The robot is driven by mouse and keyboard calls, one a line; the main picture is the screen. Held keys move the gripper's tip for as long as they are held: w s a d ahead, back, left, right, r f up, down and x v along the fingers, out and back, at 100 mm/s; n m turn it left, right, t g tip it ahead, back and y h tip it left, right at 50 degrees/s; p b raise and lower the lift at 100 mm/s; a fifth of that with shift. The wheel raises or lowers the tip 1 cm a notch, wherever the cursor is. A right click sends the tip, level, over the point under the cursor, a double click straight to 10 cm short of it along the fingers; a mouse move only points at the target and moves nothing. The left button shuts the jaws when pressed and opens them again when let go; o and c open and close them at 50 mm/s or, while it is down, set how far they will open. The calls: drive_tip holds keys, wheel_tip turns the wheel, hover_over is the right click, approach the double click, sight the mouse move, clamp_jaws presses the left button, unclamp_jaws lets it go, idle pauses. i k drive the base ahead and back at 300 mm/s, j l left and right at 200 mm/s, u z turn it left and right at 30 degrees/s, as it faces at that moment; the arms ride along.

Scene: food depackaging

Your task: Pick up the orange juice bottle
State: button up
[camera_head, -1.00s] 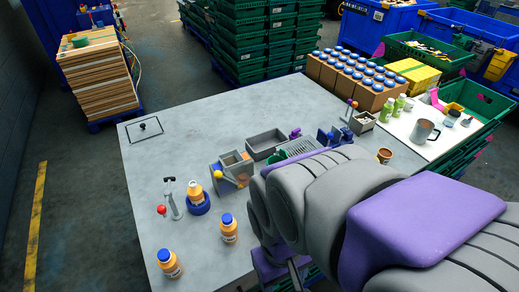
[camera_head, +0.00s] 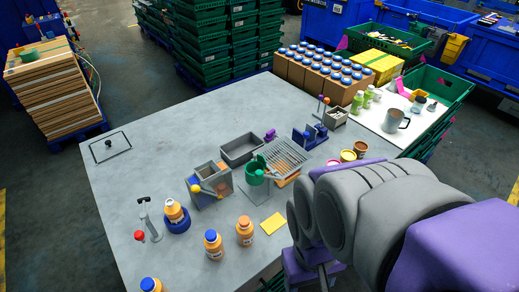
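Several orange juice bottles stand at the near part of the grey table. One with a blue cap (camera_head: 213,246) is upright near the front edge. One with an orange cap (camera_head: 245,232) stands just right of it. Another blue-capped bottle (camera_head: 151,286) is cut off by the bottom of the picture. A further bottle with a pale cap (camera_head: 175,211) sits tilted in a blue round holder (camera_head: 177,225). My arm crosses the right side, apart from the bottles in the picture. My gripper's fingertips do not show.
A red-knobbed lever tool (camera_head: 147,222) lies left of the holder. Grey bins (camera_head: 242,150), a green fixture (camera_head: 257,171) and a slotted grey rack (camera_head: 283,156) fill the table's middle. A yellow square (camera_head: 272,223) lies right of the bottles. The table's left side is mostly clear.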

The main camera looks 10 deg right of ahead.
sight(173, 210)
drive_tip(key=k+j+u, duration=0.15)
drive_tip(key=j, duration=0.2)
drive_tip(key=k+j+u, duration=0.1)
drive_tip(key=j, duration=0.3)
drive_tip(key=i+j+z, duration=0.1)
drive_tip(key=j, duration=0.2)
drive_tip(key=i+j, duration=0.15)
drive_tip(key=j, duration=0.2)
drive_tip(key=l+z, duration=0.05)
